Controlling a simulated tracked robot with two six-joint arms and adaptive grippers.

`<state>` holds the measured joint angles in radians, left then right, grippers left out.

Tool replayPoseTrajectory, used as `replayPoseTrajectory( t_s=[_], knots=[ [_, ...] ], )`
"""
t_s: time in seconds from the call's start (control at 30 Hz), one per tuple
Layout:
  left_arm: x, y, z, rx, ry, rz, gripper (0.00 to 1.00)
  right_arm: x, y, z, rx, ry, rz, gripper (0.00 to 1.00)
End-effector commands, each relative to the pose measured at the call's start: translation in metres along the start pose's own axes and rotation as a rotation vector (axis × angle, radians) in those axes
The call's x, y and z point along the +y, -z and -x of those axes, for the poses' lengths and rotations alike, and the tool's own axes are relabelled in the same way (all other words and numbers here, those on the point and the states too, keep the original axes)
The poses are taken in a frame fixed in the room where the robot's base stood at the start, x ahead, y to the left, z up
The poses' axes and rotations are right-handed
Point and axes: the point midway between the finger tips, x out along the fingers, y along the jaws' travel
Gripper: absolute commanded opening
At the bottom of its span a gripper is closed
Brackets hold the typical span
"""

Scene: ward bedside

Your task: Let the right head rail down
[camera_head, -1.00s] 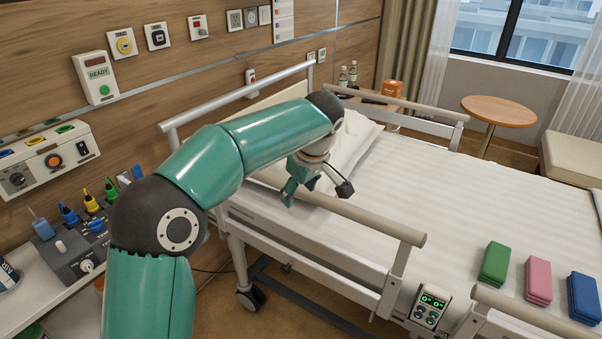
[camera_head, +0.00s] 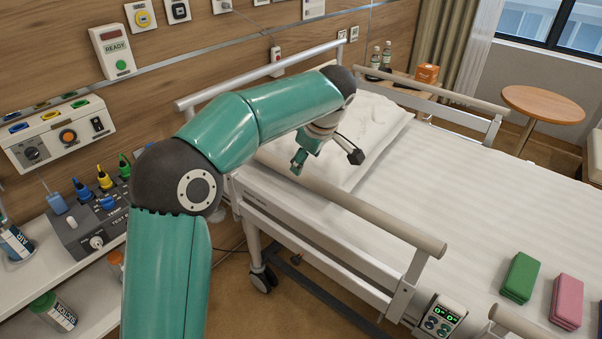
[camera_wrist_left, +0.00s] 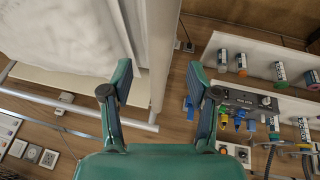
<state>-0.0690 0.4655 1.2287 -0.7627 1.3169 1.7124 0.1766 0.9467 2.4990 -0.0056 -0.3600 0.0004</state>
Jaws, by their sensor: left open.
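The near head-end rail (camera_head: 400,226), on the bed's right side, is a beige top bar on grey metal posts. It stands up along the mattress edge. My left gripper (camera_head: 298,162) is at the head end of this rail, close by its top bar. In the left wrist view, my left gripper's two fingers (camera_wrist_left: 158,78) are spread apart, with the beige bar (camera_wrist_left: 161,45) running between them in the picture. Contact with the bar cannot be told. No release handle on the rail can be made out. My right gripper is not in view.
The bed (camera_head: 450,190) carries a pillow (camera_head: 372,125). The far rail (camera_head: 450,95) is up. A control panel (camera_head: 437,318) hangs near the rail's foot end. Green (camera_head: 519,277) and pink (camera_head: 567,300) blocks lie on the mattress. A shelf with equipment (camera_head: 85,225) stands left, beside my arm.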

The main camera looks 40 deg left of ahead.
Motion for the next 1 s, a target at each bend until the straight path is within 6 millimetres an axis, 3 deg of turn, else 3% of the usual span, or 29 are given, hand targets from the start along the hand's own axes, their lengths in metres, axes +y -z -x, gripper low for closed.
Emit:
replayPoseTrajectory(
  t_s=[0.2,0.4,0.8,0.87,1.0],
  knots=[
    [0.000,0.000,-0.045,0.001,0.004,-0.002,0.60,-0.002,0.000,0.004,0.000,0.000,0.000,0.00],
    [0.000,0.000,-0.069,0.000,0.001,-0.002,0.60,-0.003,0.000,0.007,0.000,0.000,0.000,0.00],
    [0.001,-0.001,-0.077,0.000,-0.001,-0.003,0.60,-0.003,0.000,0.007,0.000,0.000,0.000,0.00],
    [0.001,-0.001,-0.077,0.000,-0.001,-0.003,0.53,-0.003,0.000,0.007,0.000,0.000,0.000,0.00],
    [0.001,-0.001,-0.077,0.000,-0.001,-0.003,0.30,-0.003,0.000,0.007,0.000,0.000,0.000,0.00]
  ],
)
